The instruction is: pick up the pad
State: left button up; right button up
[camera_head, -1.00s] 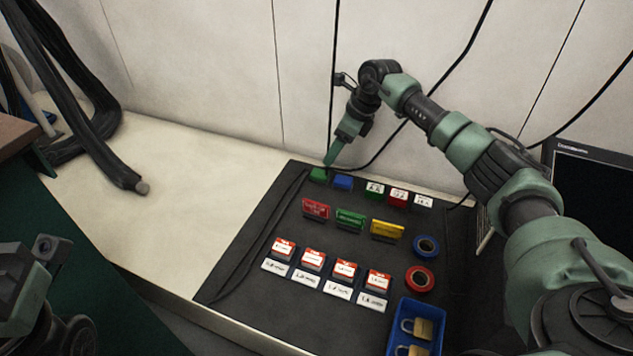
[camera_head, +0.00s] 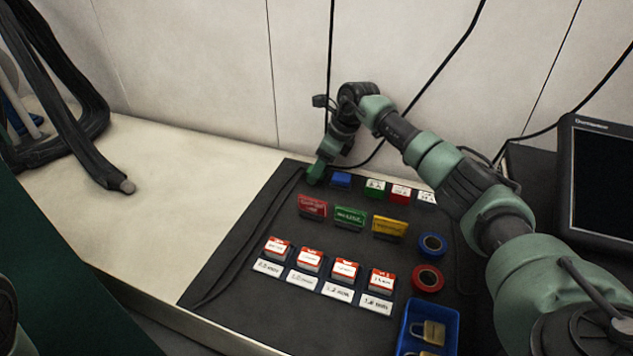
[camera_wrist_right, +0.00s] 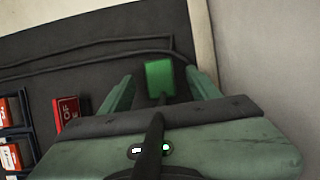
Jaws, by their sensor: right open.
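The green pad (camera_wrist_right: 160,78) shows in the right wrist view as a small bright green block on the dark mat, between the two fingers of my right gripper (camera_wrist_right: 159,88). The fingers are open, with a gap on each side of the pad. In the head view my right gripper (camera_head: 316,174) is low at the mat's far left corner and covers most or all of the green pad. A blue pad (camera_head: 341,179) lies just right of it. My left gripper cannot be made out; only a dark sliver shows at the left edge.
The dark mat (camera_head: 240,262) also holds red, green and yellow tags (camera_head: 389,228), several red-and-white boxes (camera_head: 310,259), blue tape (camera_head: 433,244), red tape (camera_head: 428,279) and a blue bin (camera_head: 452,318) with padlocks. A monitor (camera_head: 604,180) stands right.

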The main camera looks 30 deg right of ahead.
jog(key=shift+w+f, duration=0.1)
jog(key=shift+f, duration=0.1)
jog(key=shift+c, duration=0.3)
grip_shut()
jog(key=shift+r, duration=0.1)
